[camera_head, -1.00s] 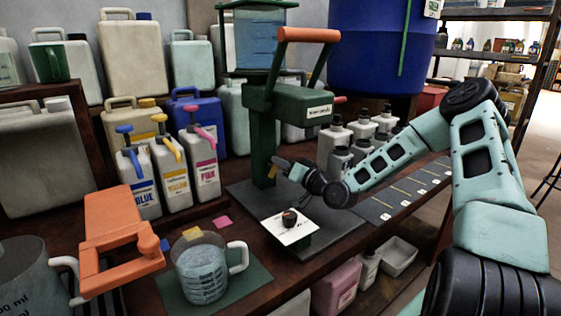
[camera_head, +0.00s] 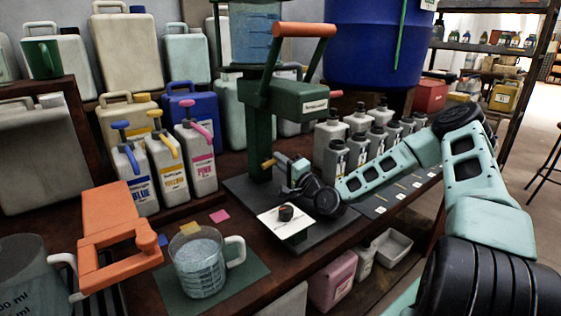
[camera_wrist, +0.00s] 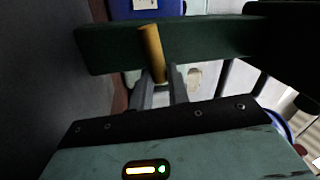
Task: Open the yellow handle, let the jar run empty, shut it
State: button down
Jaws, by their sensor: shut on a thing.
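The yellow handle (camera_wrist: 152,52) is a short rod against a green bar in the wrist view. In the head view its end (camera_head: 268,163) shows at the green stand's post. My gripper (camera_wrist: 160,88) is shut on it, one grey finger on each side; in the head view the gripper (camera_head: 280,168) is beside the post. The clear jar (camera_head: 255,38) with bluish liquid is at the top of the picture, its upper part cut off. I see no stream of liquid. How far the handle is turned I cannot tell.
A glass jug (camera_head: 200,262) of pale liquid stands on a green mat at the front. A white card (camera_head: 285,221) with a dark knob lies before the stand. An orange clamp (camera_head: 112,232) is at left. Several grey bottles (camera_head: 330,145) stand behind my arm.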

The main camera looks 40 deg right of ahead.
jog(key=shift+f+m, duration=0.2)
jog(key=shift+m, duration=0.3)
jog(key=c, duration=1.3)
grip_release()
jog(key=shift+c, duration=0.2)
jog(key=shift+r, duration=0.15)
notch_tip(320, 180, up, 10)
jog(key=shift+f+p, duration=0.1)
jog(key=shift+p, duration=0.7)
